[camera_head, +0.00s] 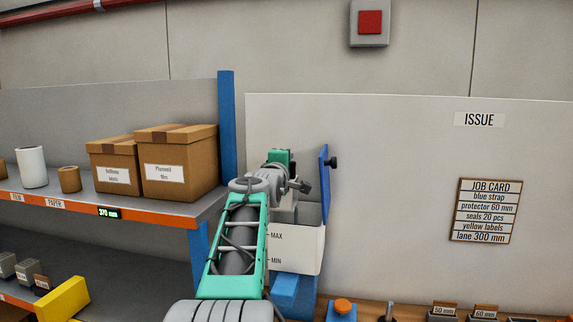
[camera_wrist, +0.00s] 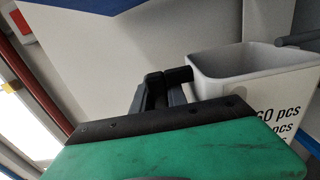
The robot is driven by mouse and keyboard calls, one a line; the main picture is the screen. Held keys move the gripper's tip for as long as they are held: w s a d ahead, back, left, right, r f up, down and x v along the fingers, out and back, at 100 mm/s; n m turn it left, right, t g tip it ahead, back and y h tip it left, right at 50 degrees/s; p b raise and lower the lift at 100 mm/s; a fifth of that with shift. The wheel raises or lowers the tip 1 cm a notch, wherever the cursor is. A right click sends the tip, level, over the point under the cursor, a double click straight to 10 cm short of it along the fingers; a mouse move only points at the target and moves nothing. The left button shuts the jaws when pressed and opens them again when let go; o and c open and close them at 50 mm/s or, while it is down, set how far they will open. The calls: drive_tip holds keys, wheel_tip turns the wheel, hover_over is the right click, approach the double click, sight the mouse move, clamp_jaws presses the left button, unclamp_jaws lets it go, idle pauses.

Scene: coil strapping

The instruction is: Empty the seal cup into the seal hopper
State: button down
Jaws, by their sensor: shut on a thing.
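My gripper (camera_wrist: 168,82) is shut at the near side of the white seal cup (camera_wrist: 252,84), apparently on its handle. In the wrist view the cup shows an open top and dark print ending in "60 pcs" and "pcs". Its inside is only partly visible and I see no seals in it. In the head view my gripper (camera_head: 299,187) is over the white seal hopper (camera_head: 300,250), marked MAX and MIN. The hopper's blue lid (camera_head: 324,185), with a black knob, stands upright at its right. My arm hides part of the hopper, and its contents are not visible.
A blue post (camera_head: 227,130) and a shelf with two cartons (camera_head: 180,162) stand left of my arm. A job card (camera_head: 486,210) hangs on the pale back panel. A blue block with an orange knob (camera_head: 342,306) and small labelled bins (camera_head: 485,313) line the bench front.

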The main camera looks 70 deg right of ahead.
drive_tip(key=shift+s, duration=0.1)
drive_tip(key=shift+s+d+r+m+b, duration=0.15)
drive_tip(key=shift+s+m+b, duration=0.2)
drive_tip(key=shift+s+m, duration=0.2)
drive_tip(key=shift+s, duration=0.1)
drive_tip(key=shift+s+m+b, duration=0.35)
drive_tip(key=shift+s+m, duration=0.2)
drive_tip(key=shift+w, duration=0.1)
idle(1.9)
